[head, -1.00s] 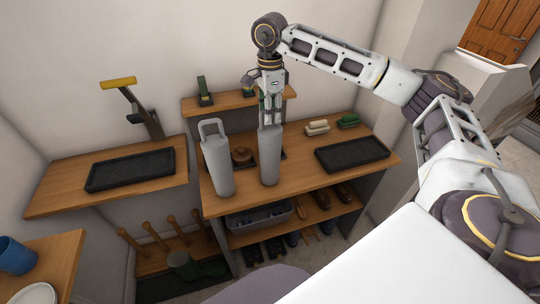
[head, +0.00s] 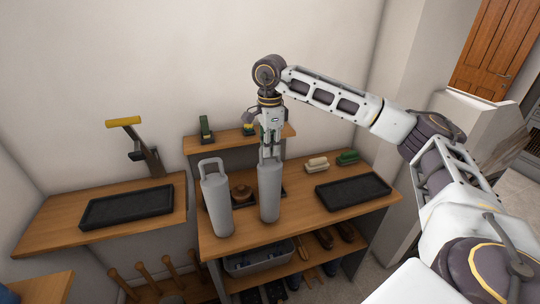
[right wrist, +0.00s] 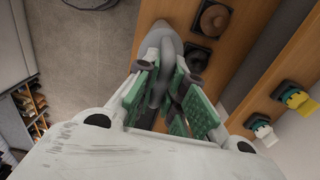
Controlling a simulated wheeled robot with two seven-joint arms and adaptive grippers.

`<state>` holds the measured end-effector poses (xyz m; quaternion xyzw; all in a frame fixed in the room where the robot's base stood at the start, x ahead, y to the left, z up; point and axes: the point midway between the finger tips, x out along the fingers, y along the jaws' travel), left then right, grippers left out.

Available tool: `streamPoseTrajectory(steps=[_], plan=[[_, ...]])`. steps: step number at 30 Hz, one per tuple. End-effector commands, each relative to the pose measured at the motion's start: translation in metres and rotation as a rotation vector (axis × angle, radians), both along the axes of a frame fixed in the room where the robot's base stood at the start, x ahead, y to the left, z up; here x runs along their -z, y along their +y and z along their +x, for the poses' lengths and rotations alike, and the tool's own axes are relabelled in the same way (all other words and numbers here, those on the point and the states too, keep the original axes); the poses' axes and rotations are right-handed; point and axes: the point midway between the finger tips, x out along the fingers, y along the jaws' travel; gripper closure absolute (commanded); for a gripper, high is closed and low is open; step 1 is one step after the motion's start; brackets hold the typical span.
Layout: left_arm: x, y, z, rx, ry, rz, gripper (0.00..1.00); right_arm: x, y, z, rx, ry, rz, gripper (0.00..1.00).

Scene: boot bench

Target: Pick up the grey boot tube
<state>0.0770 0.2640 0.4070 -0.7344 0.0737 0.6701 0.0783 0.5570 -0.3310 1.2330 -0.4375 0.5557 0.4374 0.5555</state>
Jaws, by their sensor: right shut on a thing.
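Two grey boot tubes with loop handles stand upright on the wooden bench. The left one (head: 217,205) is free, with its handle showing. The right one (head: 269,192) is under my right gripper (head: 270,150), which points straight down and is shut on its handle. In the right wrist view, the green finger pads (right wrist: 165,95) close on both sides of the grey loop of this boot tube (right wrist: 160,42). I cannot tell whether its base is clear of the bench. My left gripper is not in view.
A black tray (head: 352,191) lies right of the held tube, with brushes (head: 347,157) behind it. A brown round-topped object (head: 241,193) sits between the tubes. A raised shelf (head: 225,141) stands behind. Another black tray (head: 127,207) lies on the left bench.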

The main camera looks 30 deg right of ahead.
Motion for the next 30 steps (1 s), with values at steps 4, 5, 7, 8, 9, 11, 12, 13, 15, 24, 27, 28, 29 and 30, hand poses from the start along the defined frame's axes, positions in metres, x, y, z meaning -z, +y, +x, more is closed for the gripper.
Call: streamPoseTrajectory(steps=[4,5,7,8,9,11,12,13,15,24,27,28,29,30], plan=[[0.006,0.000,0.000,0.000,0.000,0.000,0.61,-0.017,0.001,0.001,-0.002,-0.003,0.001,1.00],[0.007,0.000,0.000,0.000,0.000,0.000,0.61,-0.021,0.001,0.001,-0.001,-0.005,0.002,1.00],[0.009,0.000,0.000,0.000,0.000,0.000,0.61,-0.032,0.001,0.001,-0.001,-0.005,0.002,1.00],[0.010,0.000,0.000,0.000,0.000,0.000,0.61,-0.037,0.001,0.000,-0.001,-0.003,0.002,1.00],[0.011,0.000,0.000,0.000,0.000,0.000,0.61,-0.044,0.001,0.001,-0.002,-0.004,0.002,1.00],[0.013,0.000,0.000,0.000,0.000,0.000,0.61,-0.054,0.001,0.001,-0.001,-0.004,0.002,1.00],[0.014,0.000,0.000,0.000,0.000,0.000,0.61,-0.060,0.001,0.001,-0.001,-0.004,0.002,1.00],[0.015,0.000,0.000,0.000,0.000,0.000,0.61,-0.065,0.001,0.000,-0.001,-0.002,0.001,1.00],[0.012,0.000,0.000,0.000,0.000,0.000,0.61,-0.071,0.000,0.000,-0.001,-0.002,0.001,1.00],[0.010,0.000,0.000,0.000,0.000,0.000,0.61,-0.086,0.000,0.000,-0.001,0.000,0.001,1.00],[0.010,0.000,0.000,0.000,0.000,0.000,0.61,-0.087,0.000,0.000,-0.001,0.000,0.000,1.00],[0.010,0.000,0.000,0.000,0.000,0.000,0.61,-0.087,0.000,0.000,-0.001,0.000,0.000,1.00],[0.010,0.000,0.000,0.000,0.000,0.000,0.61,-0.087,0.000,0.000,-0.001,0.000,0.000,1.00],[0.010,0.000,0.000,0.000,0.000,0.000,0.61,-0.087,0.000,0.000,-0.001,0.000,0.000,1.00]])
